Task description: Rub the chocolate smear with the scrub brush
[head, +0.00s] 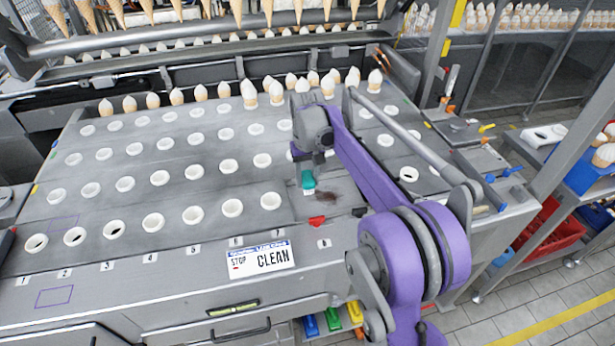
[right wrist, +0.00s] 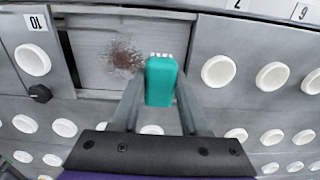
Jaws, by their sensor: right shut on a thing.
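The chocolate smear (right wrist: 124,58) is a brown speckled patch on a grey panel. In the head view the smear (head: 326,196) lies in front of my right arm, on the right part of the machine top. The scrub brush (right wrist: 161,80) has a teal body, with white bristles at its far end in the right wrist view. My right gripper (right wrist: 156,100) is shut on the brush, which appears just beside the smear; I cannot tell whether the bristles touch the panel. In the head view the brush (head: 308,181) shows left of the smear. My left gripper is not in view.
Rows of white ring holders (head: 158,178) cover the machine top. Several filled cones (head: 248,92) stand along its back. A red piece (head: 317,222) lies near the smear. A CLEAN sign (head: 262,259) is on the front edge. A black knob (right wrist: 40,93) sits beside the panel.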

